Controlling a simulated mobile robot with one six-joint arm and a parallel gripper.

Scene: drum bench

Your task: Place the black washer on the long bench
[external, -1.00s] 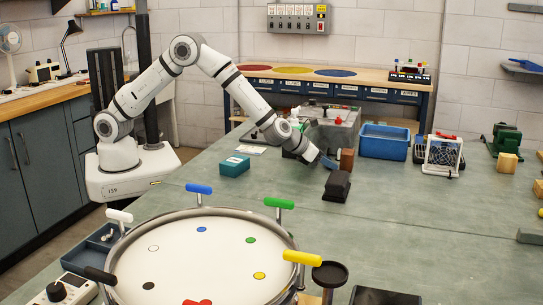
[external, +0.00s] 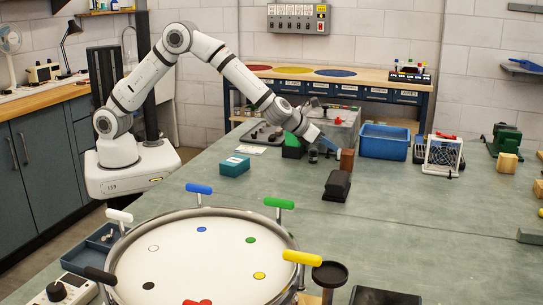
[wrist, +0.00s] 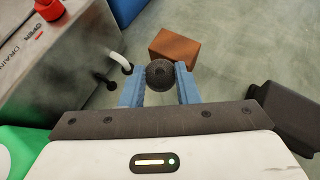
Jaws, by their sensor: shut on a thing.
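My gripper (external: 332,143) points down and right above the grey-green bench top (external: 420,220). In the wrist view its blue fingers (wrist: 160,90) are shut on a dark round piece with a small mark in its face, which I take for the black washer (wrist: 160,73). In the external view the piece is too small to make out. A wood-topped bench (external: 390,78) with coloured discs stands along the back wall. I cannot tell which of the two is called the long bench.
A brown block (external: 347,161) stands close by the gripper, with a black block (external: 337,186) in front. A grey metal box (wrist: 55,60) with a red knob is close at left. A blue bin (external: 384,142) stands behind. Bare bench lies to the right.

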